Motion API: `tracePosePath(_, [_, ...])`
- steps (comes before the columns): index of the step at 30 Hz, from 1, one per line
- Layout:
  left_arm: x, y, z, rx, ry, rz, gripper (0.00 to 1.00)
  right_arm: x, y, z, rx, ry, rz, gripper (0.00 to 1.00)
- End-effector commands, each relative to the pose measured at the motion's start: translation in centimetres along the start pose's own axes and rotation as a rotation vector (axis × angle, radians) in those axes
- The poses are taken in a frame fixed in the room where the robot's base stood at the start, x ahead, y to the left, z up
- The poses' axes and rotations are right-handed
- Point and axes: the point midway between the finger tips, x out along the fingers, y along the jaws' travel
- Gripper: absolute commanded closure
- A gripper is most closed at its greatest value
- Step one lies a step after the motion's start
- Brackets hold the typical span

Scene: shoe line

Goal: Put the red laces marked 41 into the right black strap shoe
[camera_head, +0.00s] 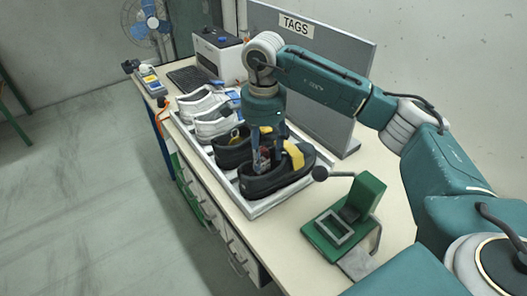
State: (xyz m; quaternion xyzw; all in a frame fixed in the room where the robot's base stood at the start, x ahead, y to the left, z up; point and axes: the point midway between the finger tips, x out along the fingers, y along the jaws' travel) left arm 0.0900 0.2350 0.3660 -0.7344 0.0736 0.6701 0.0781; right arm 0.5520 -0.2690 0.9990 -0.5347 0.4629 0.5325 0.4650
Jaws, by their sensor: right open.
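Two black shoes lie in the light grey tray (258,211): a nearer one (280,180) with a yellow strap patch, and one behind it (228,152), partly hidden by my arm. My right gripper (264,162) points down at the opening of the nearer black shoe, with its fingers open. My left gripper is out of view.
White shoes (197,104) fill the far part of the tray. A green press-like device (345,215) stands to the right of the tray. A grey board with a TAGS sign (296,24), a white printer (218,52) and a dark keyboard (187,79) stand behind.

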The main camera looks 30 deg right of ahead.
Motion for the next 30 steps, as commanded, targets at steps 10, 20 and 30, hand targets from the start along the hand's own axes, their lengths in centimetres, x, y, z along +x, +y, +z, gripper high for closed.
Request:
tracePosePath(10, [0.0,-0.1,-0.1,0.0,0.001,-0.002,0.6,-3.2,-0.1,0.0,0.0,0.0,-0.005,0.52])
tracePosePath(20, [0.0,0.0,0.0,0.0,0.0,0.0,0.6,-10.0,-0.1,0.0,0.001,0.001,-0.004,0.52])
tracePosePath(30, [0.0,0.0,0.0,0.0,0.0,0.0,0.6,-12.0,0.0,0.0,0.001,0.0,0.0,0.52])
